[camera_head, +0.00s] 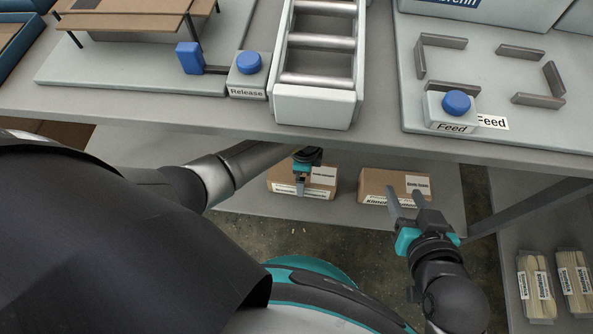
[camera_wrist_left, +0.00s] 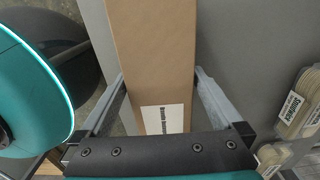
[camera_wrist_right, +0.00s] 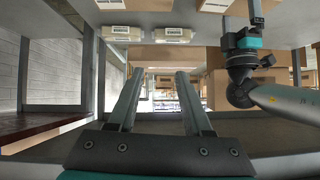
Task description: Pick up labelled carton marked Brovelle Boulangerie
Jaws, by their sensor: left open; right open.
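A brown carton (camera_head: 284,176) with white labels sits on the lower shelf, and my left gripper (camera_head: 301,188) is over it. In the left wrist view the carton (camera_wrist_left: 155,50) lies between the open fingers of my left gripper (camera_wrist_left: 160,72), one finger on each side. Its white label is too small to read surely. A second brown carton (camera_head: 376,182) with labels stands to its right on the shelf; its print is not clear enough to read. My right gripper (camera_head: 406,190) is open and empty, in front of this second carton. It also shows in the right wrist view (camera_wrist_right: 158,72).
The grey worktop (camera_head: 180,116) overhangs the lower shelf (camera_head: 250,204). On it stand a roller track (camera_head: 318,65), a blue Release button (camera_head: 249,62) and a blue Feed button (camera_head: 456,102). Packs of wooden spoons (camera_head: 537,284) lie at lower right.

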